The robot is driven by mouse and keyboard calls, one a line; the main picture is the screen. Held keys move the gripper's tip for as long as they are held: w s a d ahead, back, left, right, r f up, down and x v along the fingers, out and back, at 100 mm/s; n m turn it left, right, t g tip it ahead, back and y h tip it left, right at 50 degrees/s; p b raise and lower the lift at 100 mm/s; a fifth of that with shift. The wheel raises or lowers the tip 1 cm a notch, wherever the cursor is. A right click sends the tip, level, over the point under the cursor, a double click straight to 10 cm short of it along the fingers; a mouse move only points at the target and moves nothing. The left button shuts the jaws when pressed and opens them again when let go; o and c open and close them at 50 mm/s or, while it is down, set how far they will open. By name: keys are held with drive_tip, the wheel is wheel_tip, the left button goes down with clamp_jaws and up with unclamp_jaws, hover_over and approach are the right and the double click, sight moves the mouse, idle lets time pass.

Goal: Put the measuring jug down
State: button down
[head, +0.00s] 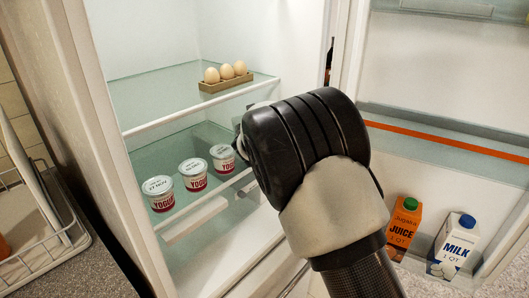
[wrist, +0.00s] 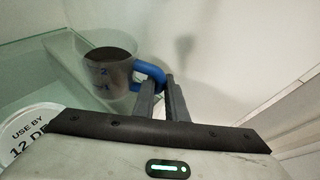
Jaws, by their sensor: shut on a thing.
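The measuring jug (wrist: 110,74) shows in the wrist view as a grey, see-through cup with dark markings and a blue handle (wrist: 150,74). It looks upright, inside the fridge over a glass shelf (wrist: 35,60). I cannot tell whether its base touches the glass. My gripper (wrist: 162,88) is shut on the blue handle, with the jug to the left of the fingers. In the head view my black and white wrist hides the jug and the fingers, at the right side of the fridge interior.
Several yogurt cups (head: 195,176) stand in a row on the lower glass shelf, left of my wrist; one lid (wrist: 30,132) is close in the wrist view. Eggs in a holder (head: 226,83) sit on the shelf above. Juice (head: 402,228) and milk (head: 455,246) stand in the open door.

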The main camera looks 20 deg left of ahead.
drive_tip(key=shift+f+b, duration=0.75)
drive_tip(key=shift+f, duration=1.6)
drive_tip(key=shift+f, duration=0.2)
drive_tip(key=c, duration=1.8)
unclamp_jaws()
drive_tip(key=shift+o, duration=0.2)
drive_tip(key=shift+r, duration=0.3)
drive_tip(key=v, duration=1.2)
drive_tip(key=shift+p, duration=0.4)
drive_tip(key=shift+f, duration=0.1)
